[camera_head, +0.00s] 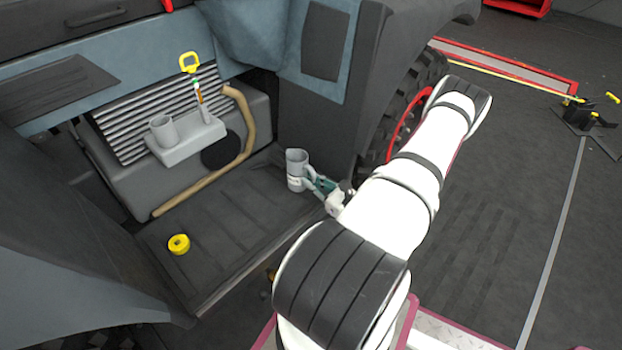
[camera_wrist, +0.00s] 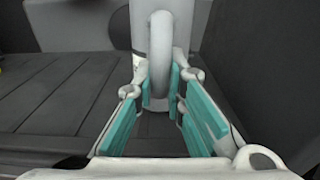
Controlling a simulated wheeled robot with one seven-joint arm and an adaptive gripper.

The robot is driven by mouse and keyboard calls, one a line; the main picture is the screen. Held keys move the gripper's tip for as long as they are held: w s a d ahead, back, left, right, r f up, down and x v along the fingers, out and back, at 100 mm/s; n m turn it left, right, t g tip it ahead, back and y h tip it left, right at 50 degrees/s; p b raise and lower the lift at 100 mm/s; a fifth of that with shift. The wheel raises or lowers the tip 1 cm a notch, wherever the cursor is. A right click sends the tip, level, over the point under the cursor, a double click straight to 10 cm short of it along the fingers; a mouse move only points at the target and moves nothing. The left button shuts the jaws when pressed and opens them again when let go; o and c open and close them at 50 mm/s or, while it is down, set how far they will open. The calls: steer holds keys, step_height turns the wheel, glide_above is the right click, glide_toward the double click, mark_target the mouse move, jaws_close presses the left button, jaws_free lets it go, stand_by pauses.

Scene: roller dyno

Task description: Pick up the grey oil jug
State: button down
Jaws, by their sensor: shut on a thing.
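The grey oil jug (camera_head: 297,164) stands upright at the right end of the dark ribbed floor of the vehicle's footwell. In the wrist view the jug (camera_wrist: 184,22) is straight ahead, with its looped handle (camera_wrist: 160,50) facing me. My gripper (camera_head: 318,186) reaches the jug from the right in the head view. In the wrist view my gripper (camera_wrist: 161,92) has its teal finger pads on both sides of the handle, shut on it. The jug's base is partly hidden by the fingers, so I cannot tell whether it touches the floor.
A yellow ring-shaped thing (camera_head: 179,244) lies on the footwell floor (camera_head: 215,235). A grey holder (camera_head: 190,142) with a cup and a yellow-handled tool sits behind, beside a tan curved bar (camera_head: 232,160). A dark panel (camera_head: 325,120) and the tyre stand close behind the jug.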

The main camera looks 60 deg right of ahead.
step_height(320, 180, up, 2)
steer(key=shift+r+p, duration=0.15)
steer(key=shift+p, duration=0.5)
steer(key=s+a+r+p, duration=0.2)
steer(key=s+a+p, duration=0.2)
steer(key=s, duration=0.9)
steer(key=shift+s+a+p, duration=0.3)
steer(key=shift+s+a, duration=0.1)
steer(key=shift+a, duration=1.45)
steer(key=shift+s, duration=0.1)
